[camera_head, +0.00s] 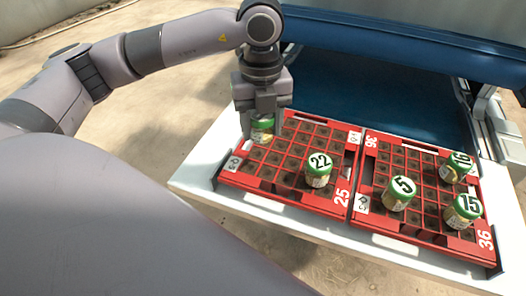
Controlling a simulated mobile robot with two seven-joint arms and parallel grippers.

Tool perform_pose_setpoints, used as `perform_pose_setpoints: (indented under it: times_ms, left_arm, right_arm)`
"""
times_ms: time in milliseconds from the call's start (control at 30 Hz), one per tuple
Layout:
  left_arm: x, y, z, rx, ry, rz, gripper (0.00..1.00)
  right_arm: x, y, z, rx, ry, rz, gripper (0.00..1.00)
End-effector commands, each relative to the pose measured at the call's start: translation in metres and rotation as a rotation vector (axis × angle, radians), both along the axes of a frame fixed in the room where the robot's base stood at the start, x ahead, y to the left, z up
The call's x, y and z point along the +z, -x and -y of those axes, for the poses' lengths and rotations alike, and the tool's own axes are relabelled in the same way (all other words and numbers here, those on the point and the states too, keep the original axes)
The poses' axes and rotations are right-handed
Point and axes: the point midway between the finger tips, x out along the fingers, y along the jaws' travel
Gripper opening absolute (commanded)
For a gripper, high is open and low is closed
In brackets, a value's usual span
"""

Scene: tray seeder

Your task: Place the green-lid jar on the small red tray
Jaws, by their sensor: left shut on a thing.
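My left gripper (262,112) points down over the far left corner of the small red tray (250,181), the one marked 25. It is shut on a green-lid jar (263,134), whose lid and upper body show between the fingers. I cannot tell whether the jar's base touches the tray. Another green-lid jar, numbered 22 (318,175), stands upright on the same tray, nearer its front right part. My right gripper is not in view.
A larger red tray (478,249) marked 36 lies to the right. It holds green-lid jars 5 (399,196), 16 (457,170) and 15 (463,212). Both trays lie on a white table (203,170). A blue machine part (390,95) stands behind them.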

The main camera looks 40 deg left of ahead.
Motion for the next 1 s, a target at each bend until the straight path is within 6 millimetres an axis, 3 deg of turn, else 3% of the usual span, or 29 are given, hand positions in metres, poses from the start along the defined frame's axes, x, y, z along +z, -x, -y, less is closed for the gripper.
perform_pose_setpoints:
  times_ms: [100, 267, 533, 1000]
  left_arm:
    - [-0.023, 0.001, 0.000, 0.000, 0.000, -0.003, 0.19]
    - [-0.036, 0.000, 0.000, 0.000, 0.001, 0.001, 0.19]
    - [-0.073, 0.000, 0.000, 0.000, 0.000, -0.001, 0.19]
    - [-0.084, 0.000, 0.000, 0.000, 0.001, 0.001, 0.19]
  right_arm:
    - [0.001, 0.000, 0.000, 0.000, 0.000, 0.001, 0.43]
    - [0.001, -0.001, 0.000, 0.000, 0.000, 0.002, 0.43]
    - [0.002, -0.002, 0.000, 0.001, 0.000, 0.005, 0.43]
    - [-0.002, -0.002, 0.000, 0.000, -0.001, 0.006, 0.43]
